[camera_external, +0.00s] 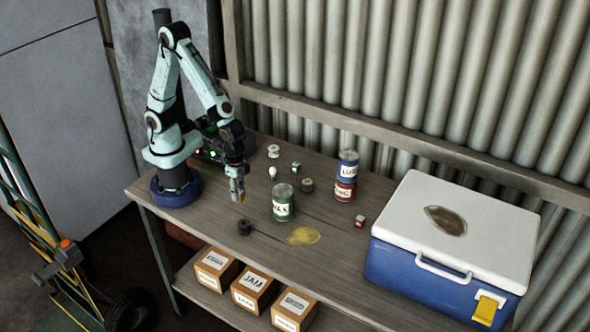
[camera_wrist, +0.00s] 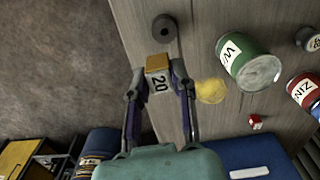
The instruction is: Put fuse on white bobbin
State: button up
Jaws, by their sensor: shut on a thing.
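My gripper (camera_external: 238,192) points down above the left part of the workbench. In the wrist view my gripper (camera_wrist: 159,84) is shut on a small block-like fuse (camera_wrist: 158,80) with a yellowish top and a "20" on its pale face. The fuse is held off the table between the fingertips. The white bobbin (camera_external: 273,151) stands on the bench behind and to the right of my gripper in the external view, with nothing visible on it. The white bobbin does not show in the wrist view.
A dark bobbin (camera_external: 244,227) lies near the front edge. A green WAX can (camera_external: 283,204), another dark spool (camera_external: 307,185), a small white object (camera_external: 272,172), a greenish cube (camera_external: 296,167), stacked cans (camera_external: 347,170), a red cube (camera_external: 360,221) and a cooler (camera_external: 440,265) stand to the right.

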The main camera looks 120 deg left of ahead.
jog(key=shift+s, duration=0.1)
jog(key=s+a+r+n, duration=0.2)
jog(key=s+a+n, duration=0.75)
jog(key=a, duration=0.25)
jog(key=s+a+r+n, duration=0.2)
jog(key=s+a+n, duration=0.6)
jog(key=s+a, duration=0.3)
send_over(274, 147)
jog(key=f, duration=0.6)
jog(key=d+f, duration=0.1)
jog(key=f, duration=0.2)
jog(key=shift+s+f, duration=0.15)
jog(key=shift+f, duration=0.1)
jog(key=shift+a+f, duration=0.25)
jog(key=shift+f, duration=0.05)
jog(key=shift+a+f, duration=0.15)
jog(key=shift+f, duration=1.5)
jog(key=shift+f, duration=0.1)
